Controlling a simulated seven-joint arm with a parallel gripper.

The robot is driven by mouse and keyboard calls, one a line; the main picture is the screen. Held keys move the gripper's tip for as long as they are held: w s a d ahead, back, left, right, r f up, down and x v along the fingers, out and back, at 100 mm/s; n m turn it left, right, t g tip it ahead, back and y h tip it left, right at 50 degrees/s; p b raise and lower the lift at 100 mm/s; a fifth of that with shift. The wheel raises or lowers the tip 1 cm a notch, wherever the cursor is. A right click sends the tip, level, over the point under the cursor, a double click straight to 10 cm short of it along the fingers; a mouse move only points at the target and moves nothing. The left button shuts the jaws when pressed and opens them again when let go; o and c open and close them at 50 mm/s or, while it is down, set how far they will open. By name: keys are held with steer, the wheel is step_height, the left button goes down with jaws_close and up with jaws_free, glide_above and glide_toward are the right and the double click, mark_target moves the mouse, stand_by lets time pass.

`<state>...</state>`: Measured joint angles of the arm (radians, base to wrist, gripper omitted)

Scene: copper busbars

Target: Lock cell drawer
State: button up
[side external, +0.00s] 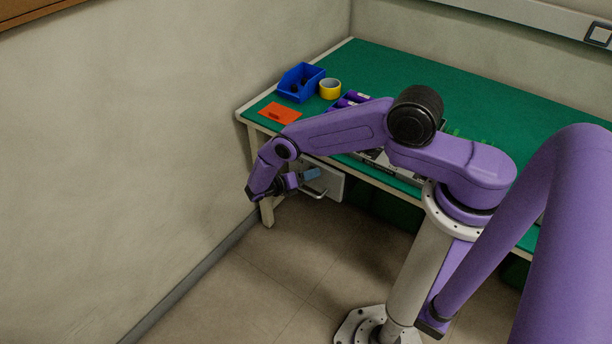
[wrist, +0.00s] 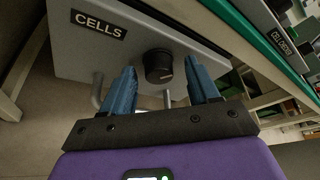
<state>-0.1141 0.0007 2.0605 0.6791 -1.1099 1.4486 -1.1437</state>
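The cell drawer (wrist: 85,55) has a light grey front with a black "CELLS" label (wrist: 98,26). It hangs under the bench, and its front also shows in the side view (side external: 334,183). A round black knob (wrist: 158,68) with a pale mark sits on the front. A metal bar handle (wrist: 97,98) is below the knob, partly hidden by my fingers. My gripper (wrist: 160,66) is open and faces the drawer front, its blue fingers on either side of the knob in the wrist view. I cannot tell whether they touch it. In the side view my gripper (side external: 309,174) is at the drawer front.
The green bench top (side external: 385,68) is above the drawer. On it are a blue bin (side external: 299,84), a yellow tape roll (side external: 330,90) and an orange card (side external: 280,113). A second label (wrist: 284,41) is at right in the wrist view. The floor before the wall is clear.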

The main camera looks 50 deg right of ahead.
steer(key=v, duration=0.7)
steer(key=shift+a, duration=0.25)
steer(key=shift+w+r, duration=0.1)
steer(key=s+a+r+m+t, duration=0.35)
steer(key=a+m, duration=0.25)
steer(key=a, duration=0.3)
steer(key=shift+t+y, duration=0.25)
steer(key=shift+y, duration=0.05)
steer(key=x, duration=1.1)
steer(key=w+x, duration=0.1)
steer(key=x, duration=0.5)
steer(key=shift+d+r, duration=0.1)
steer(key=shift+r, duration=0.25)
steer(key=c, duration=1)
